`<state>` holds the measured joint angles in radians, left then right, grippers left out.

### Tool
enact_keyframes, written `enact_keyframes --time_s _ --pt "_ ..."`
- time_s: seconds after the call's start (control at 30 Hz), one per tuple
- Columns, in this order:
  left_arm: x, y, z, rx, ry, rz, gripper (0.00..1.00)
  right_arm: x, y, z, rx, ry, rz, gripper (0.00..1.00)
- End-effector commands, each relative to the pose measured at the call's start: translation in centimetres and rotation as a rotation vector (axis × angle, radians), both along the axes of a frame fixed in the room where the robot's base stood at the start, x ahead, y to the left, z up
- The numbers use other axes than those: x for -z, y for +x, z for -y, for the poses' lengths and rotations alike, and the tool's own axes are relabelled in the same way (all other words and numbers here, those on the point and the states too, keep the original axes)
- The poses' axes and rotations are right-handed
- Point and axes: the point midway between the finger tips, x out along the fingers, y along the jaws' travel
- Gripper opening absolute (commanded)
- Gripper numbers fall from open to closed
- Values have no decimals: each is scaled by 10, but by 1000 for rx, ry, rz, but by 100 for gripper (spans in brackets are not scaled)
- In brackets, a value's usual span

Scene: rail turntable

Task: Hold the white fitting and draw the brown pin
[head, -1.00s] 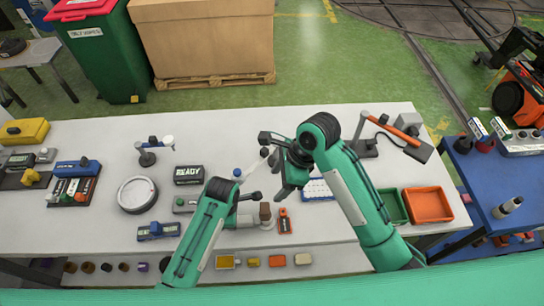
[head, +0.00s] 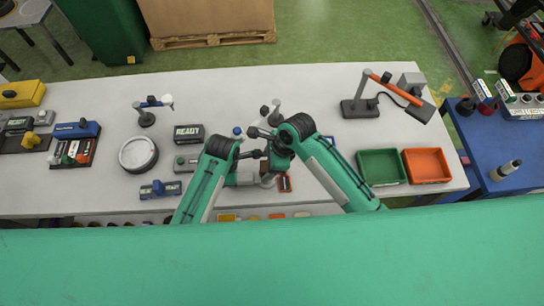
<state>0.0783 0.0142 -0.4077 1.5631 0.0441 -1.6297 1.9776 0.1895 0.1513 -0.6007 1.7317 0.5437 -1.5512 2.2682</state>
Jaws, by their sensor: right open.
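The white fitting (head: 244,179) lies near the front edge of the white table, at the middle of the head view. My left arm reaches in from the left over its left end. The left gripper's fingers are hidden by my own arm, so their hold cannot be told. My right gripper (head: 270,171) is open, pointing down at the right end of the fitting.
A green bin (head: 381,167) and an orange bin (head: 427,166) stand to the right. A READY box (head: 188,134), a round dial (head: 138,154) and a blue-grey device (head: 160,190) are to the left. A lamp-like stand (head: 361,107) is behind right.

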Motion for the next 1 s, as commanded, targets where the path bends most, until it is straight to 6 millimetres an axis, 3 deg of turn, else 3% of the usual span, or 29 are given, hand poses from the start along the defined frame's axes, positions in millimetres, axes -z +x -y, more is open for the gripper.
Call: enact_keyframes --time_s 0.33,0.6,0.63,0.8,1.0 --pt "-1 0 0 0 -1 1 0 3 0 -2 -1 0 0 65" --pt "-1 0 0 0 -1 1 0 3 0 -2 -1 0 0 12" --pt "-1 0 0 0 -1 1 0 3 0 -2 -1 0 0 36" --pt "-1 0 0 0 -1 1 0 3 0 -2 -1 0 0 2" --pt "-1 0 0 0 -1 1 0 2 0 -2 -1 1 1 0"
